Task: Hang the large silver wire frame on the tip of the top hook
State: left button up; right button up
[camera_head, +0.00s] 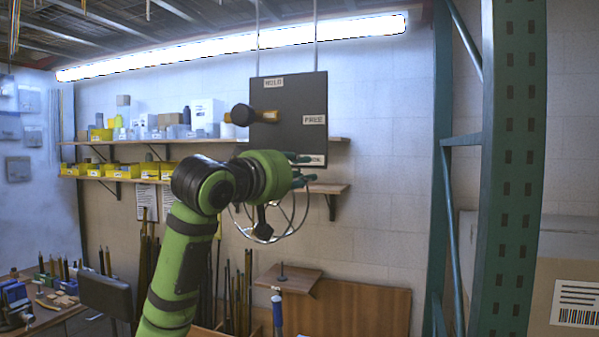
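The large silver wire frame (287,228), a round frame with spokes, is upright below my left gripper (306,169). Its upper part is hidden behind my gripper and wrist. The gripper's dark green fingers point right, in front of the lower edge of a dark hanging panel (290,95). I cannot tell whether they grip the frame. A peg with a wooden shaft and a black round end (242,115) sticks out from the panel above my wrist; it looks like the top hook. My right gripper is not in view.
The panel hangs on two thin rods and bears white labels, one reading FREE (314,119). Wall shelves with yellow bins (149,170) lie behind my arm. A green rack post (512,170) and a cardboard box (565,285) stand at right. The wall between panel and rack is clear.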

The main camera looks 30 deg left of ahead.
pick_arm(q)
jog(key=shift+s, duration=0.1)
jog(key=s, duration=1.2)
jog(key=shift+f, duration=0.1)
